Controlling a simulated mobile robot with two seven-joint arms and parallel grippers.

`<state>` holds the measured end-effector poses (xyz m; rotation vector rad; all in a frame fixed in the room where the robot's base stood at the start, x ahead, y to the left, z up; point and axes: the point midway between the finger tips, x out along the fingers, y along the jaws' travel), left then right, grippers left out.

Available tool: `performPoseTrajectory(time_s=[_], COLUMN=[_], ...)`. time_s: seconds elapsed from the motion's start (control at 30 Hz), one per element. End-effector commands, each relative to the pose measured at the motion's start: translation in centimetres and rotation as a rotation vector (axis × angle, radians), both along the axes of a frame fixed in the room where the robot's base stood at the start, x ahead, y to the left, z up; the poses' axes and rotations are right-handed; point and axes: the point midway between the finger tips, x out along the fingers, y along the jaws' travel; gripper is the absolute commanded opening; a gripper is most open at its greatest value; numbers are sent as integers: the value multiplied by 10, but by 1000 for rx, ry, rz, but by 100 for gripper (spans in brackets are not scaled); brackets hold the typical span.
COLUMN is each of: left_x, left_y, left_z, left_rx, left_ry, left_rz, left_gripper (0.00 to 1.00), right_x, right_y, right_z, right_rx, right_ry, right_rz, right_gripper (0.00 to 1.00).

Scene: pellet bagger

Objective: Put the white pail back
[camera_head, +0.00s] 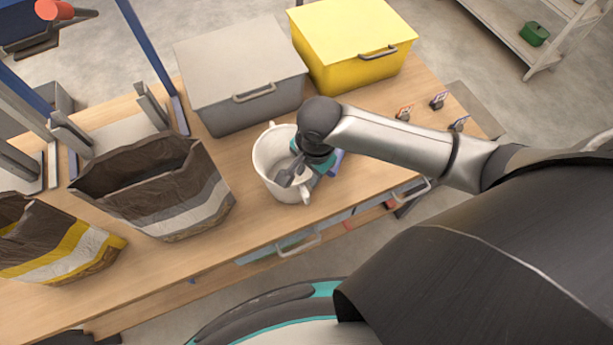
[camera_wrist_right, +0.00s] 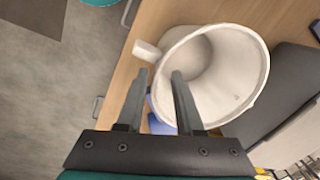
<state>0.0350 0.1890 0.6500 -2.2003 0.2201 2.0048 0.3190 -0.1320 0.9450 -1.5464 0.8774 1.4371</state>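The white pail (camera_head: 272,152) stands upright on the wooden workbench, in front of the grey bin. It has lugs or handles on opposite sides of its rim. My right gripper (camera_head: 287,178) reaches over the pail from the right and hides part of its opening. In the right wrist view the pail (camera_wrist_right: 238,60) looks empty. There the right gripper (camera_wrist_right: 160,80) is open, with one finger over the pail's rim and the other outside it, near a lug. I cannot tell whether either finger touches the pail. My left gripper is not in view.
A grey lidded bin (camera_head: 240,65) and a yellow lidded bin (camera_head: 355,40) stand behind the pail. A brown paper sack (camera_head: 180,205) is left of it, with a yellow-striped sack (camera_head: 70,250) further left. The bench (camera_head: 235,245) is bare in front.

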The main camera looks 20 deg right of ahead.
Motion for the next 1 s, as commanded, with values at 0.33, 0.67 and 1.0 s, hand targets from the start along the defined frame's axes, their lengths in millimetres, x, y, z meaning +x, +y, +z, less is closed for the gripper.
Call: performPoseTrajectory(time_s=[0.33,0.67,1.0], left_x=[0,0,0], left_y=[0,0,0], left_z=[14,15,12], left_rx=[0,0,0], left_ry=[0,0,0], left_rz=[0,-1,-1], left_gripper=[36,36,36], right_x=[-6,-7,-13], right_y=[-2,-3,15], right_z=[58,63,54], right_rx=[1,0,38], right_ry=[0,2,-40], right_rz=[-1,-1,172], right_gripper=[36,36,36])
